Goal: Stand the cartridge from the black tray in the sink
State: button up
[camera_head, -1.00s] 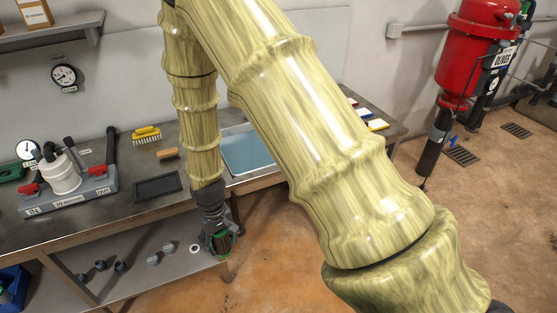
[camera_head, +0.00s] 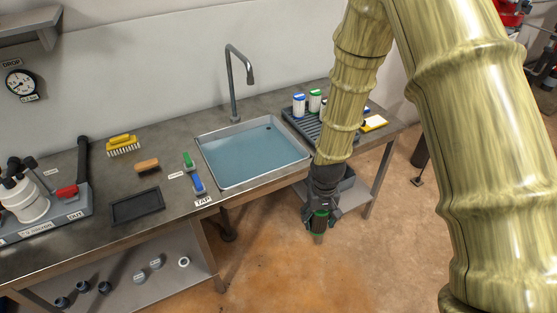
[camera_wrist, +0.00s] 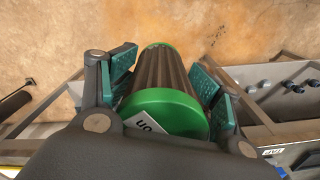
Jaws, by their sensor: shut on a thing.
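My gripper (camera_head: 319,216) points down in front of the bench, right of and lower than the sink. It is shut on the cartridge, a brown pleated cylinder with green ends, seen in the wrist view (camera_wrist: 163,75) between the two finger pads (camera_wrist: 168,88). A white label with dark letters shows on its near green end. In the head view the cartridge (camera_head: 318,239) hangs roughly upright over the floor. The black tray (camera_head: 137,218) lies empty on the bench left of the sink. The sink (camera_head: 240,187) is a metal basin with blue water.
A tall faucet (camera_head: 232,85) stands behind the sink. Green (camera_head: 188,160) and blue (camera_head: 198,184) handles sit at its left. A dark rack (camera_head: 302,120) with several white, coloured-topped cylinders stands at its right, partly behind my arm. A brush (camera_head: 123,144) lies further left.

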aim_at(241, 180)
jog(key=u, duration=0.15)
jog(key=i, duration=0.85)
jog(key=u, duration=0.55)
